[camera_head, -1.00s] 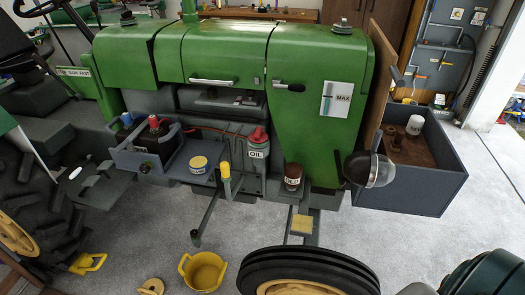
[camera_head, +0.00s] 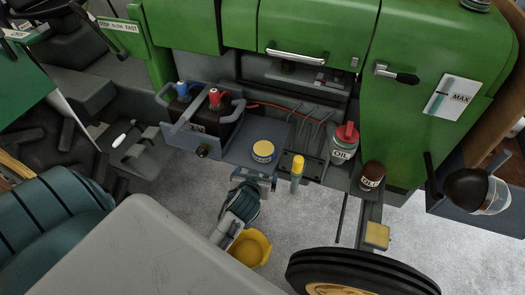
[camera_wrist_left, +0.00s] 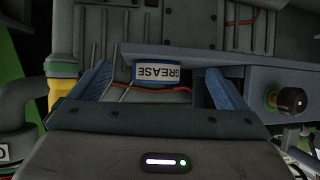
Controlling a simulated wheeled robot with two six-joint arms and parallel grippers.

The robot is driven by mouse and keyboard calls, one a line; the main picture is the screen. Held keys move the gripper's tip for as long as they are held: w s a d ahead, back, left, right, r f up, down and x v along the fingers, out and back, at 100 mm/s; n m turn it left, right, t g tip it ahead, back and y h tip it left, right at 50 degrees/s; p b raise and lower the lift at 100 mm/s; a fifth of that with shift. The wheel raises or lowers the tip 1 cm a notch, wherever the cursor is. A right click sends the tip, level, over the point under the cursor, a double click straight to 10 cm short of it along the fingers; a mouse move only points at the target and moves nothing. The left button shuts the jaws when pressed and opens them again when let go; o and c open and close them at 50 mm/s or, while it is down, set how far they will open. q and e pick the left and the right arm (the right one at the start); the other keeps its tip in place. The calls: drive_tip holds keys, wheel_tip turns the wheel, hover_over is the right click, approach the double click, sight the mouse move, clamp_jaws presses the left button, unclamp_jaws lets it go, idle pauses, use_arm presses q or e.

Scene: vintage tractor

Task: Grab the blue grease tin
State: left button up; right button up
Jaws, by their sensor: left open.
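The grease tin (camera_head: 263,151) is small and round, with a yellow top and a blue-and-white band. It stands on the grey tray (camera_head: 236,154) at the tractor's side. In the left wrist view its GREASE label (camera_wrist_left: 156,73) appears upside down. My left gripper (camera_head: 255,177) is open just in front of the tin, on the near side of the tray. In the left wrist view the fingers (camera_wrist_left: 158,76) stand wide on either side of the tin, apart from it. The tin's far side is hidden. My right gripper is not in view.
The battery (camera_head: 205,110) with red and blue caps stands left of the tin. A yellow-topped post (camera_head: 298,167), the oil bottle (camera_head: 343,144) and a brown-capped jar (camera_head: 372,176) stand to the right.

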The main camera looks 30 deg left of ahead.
use_arm(q)
approach(264, 148)
drive_tip(key=s, duration=0.2)
drive_tip(key=shift+n+t+y, duration=0.3)
drive_tip(key=shift+t+y, duration=0.1)
drive_tip(key=x, duration=0.1)
drive_tip(key=p+x, duration=0.1)
drive_tip(key=x, duration=0.2)
drive_tip(key=shift+w+d, duration=0.2)
drive_tip(key=shift+d, duration=0.1)
drive_tip(key=shift+p+x, duration=0.6)
drive_tip(key=shift+x, duration=0.25)
drive_tip(key=p+x, duration=0.1)
drive_tip(key=x, duration=0.2)
drive_tip(key=shift+w+d+f, duration=0.15)
drive_tip(key=shift+w+a+f, duration=0.2)
drive_tip(key=shift+w+f, duration=0.1)
drive_tip(key=shift+w, duration=0.1)
drive_tip(key=shift+s, duration=0.1)
drive_tip(key=shift+c, duration=0.9)
drive_tip(key=c, duration=1.1)
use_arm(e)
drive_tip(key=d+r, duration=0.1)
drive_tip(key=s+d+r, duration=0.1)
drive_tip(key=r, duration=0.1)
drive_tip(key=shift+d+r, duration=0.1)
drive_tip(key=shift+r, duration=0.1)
use_arm(q)
drive_tip(key=shift+r, duration=0.1)
